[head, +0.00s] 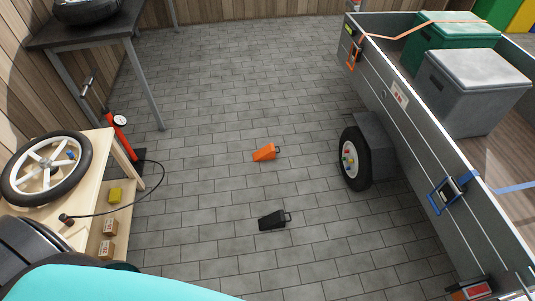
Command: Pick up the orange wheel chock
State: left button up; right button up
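The orange wheel chock (265,153) lies on the grey tiled floor near the middle of the head view. It is wedge-shaped with a small dark handle at its right end. A black wheel chock (272,220) of similar shape lies on the floor nearer to me. Neither chock is touched by anything but the floor. Neither of my grippers shows in this view, so I cannot see their state.
A trailer (440,160) with a wheel (354,158) stands at the right, carrying boxes. A wooden workbench (85,195) at the left holds a spoked wheel (46,168). A red pump (118,130) stands beside it, its black hose looping out. Floor around the orange chock is clear.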

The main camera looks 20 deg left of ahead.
aim_at(269, 152)
jog(key=i+j, duration=0.2)
jog(key=j, duration=0.15)
jog(key=i+j, duration=0.2)
jog(key=j, duration=0.15)
jog(key=i+j, duration=0.2)
jog(key=j, duration=0.15)
jog(key=i+j+z, duration=0.1)
jog(key=j, duration=0.3)
jog(key=i+l, duration=0.05)
jog(key=i, duration=0.05)
